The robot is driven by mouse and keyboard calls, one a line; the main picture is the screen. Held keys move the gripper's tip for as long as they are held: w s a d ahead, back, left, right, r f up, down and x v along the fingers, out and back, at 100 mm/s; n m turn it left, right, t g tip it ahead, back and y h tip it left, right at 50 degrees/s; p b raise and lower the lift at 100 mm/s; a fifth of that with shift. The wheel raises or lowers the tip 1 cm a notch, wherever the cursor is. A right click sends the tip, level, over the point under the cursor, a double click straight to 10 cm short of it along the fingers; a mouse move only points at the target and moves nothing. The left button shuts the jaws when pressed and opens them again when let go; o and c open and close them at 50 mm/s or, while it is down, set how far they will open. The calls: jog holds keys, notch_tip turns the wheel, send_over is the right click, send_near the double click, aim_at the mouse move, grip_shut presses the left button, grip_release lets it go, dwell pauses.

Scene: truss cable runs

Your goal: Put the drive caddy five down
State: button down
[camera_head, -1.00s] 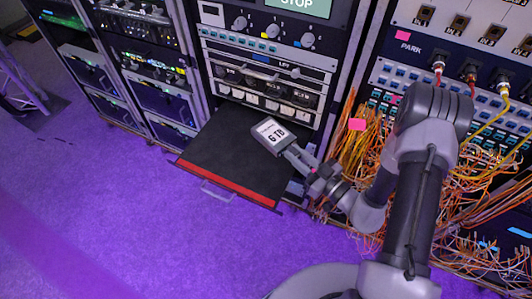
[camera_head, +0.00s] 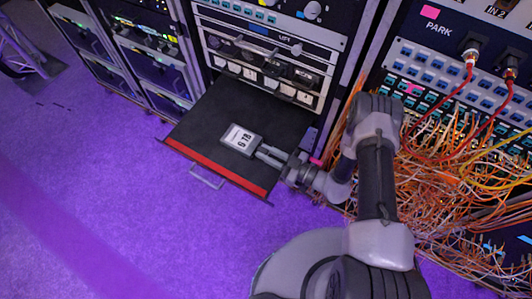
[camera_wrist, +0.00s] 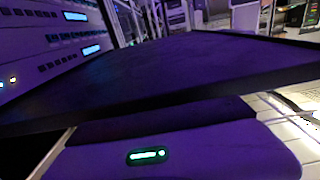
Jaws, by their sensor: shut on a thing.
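The drive caddy (camera_head: 240,140) is a pale grey, flat box with a white label that appears to read 6 TB, turned sideways. My gripper (camera_head: 263,153) comes from the right and is shut on the caddy's right end. The caddy is over the right front part of a black pulled-out drawer (camera_head: 195,115) with a red front strip (camera_head: 215,166). I cannot tell whether the caddy touches the drawer surface. In the wrist view a dark flat slab fills the middle, and a rounded panel with a green light lies below; the caddy's label does not show there.
Orange cables (camera_head: 440,170) hang in a dense tangle right of my arm. The drawer's handle (camera_head: 207,178) sticks out in front. Rack units (camera_head: 260,60) stand above the drawer. The purple floor (camera_head: 120,220) in front is clear. The drawer's left part is bare.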

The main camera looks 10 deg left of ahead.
jog(key=shift+r, duration=0.1)
jog(key=c, duration=1.3)
grip_release()
